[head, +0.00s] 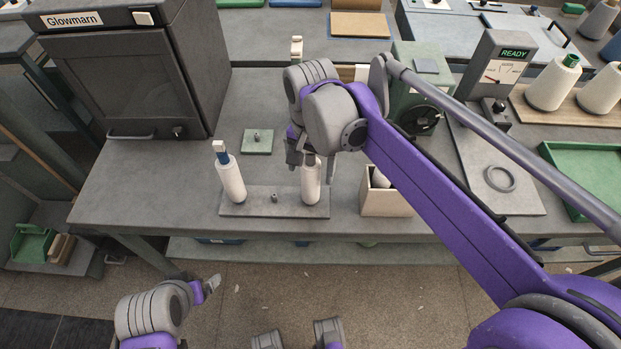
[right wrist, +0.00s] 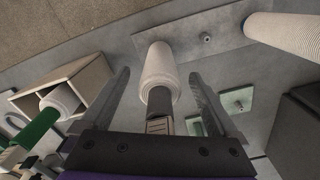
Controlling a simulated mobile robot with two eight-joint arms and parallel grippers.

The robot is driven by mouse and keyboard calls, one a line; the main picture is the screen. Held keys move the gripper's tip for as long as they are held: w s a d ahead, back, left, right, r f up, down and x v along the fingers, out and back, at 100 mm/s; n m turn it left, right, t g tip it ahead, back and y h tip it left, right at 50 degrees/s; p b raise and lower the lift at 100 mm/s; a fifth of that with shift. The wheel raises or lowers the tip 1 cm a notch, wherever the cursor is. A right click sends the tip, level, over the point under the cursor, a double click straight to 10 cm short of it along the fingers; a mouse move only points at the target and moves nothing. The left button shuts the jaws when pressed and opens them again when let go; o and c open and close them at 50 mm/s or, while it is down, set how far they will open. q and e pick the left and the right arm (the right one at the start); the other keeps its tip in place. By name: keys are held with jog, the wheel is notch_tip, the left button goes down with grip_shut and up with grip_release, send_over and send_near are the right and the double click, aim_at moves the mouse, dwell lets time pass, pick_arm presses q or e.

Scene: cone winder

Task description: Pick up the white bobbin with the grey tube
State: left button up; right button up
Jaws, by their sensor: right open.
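The white bobbin (head: 311,183) with the grey tube stands on the right end of a grey plate (head: 274,206) on the bench. In the right wrist view this bobbin (right wrist: 159,66) shows between my fingers, its grey tube (right wrist: 160,103) towards the palm and a pale tip beyond it. My right gripper (head: 312,162) is open, with one finger on each side of the bobbin; I see gaps beside it. My left gripper (head: 212,284) is low in the head view, away from the bench, and its jaw opening cannot be made out.
Another white bobbin (head: 231,180) with a blue tube stands on the plate's left end. A pale box (head: 386,203) right of the plate holds a bobbin with a green tube (right wrist: 38,127). A small green plate (head: 257,142) lies behind. A dark cabinet (head: 125,75) stands back left.

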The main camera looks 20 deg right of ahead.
jog(key=c, duration=1.3)
jog(key=shift+r, duration=0.15)
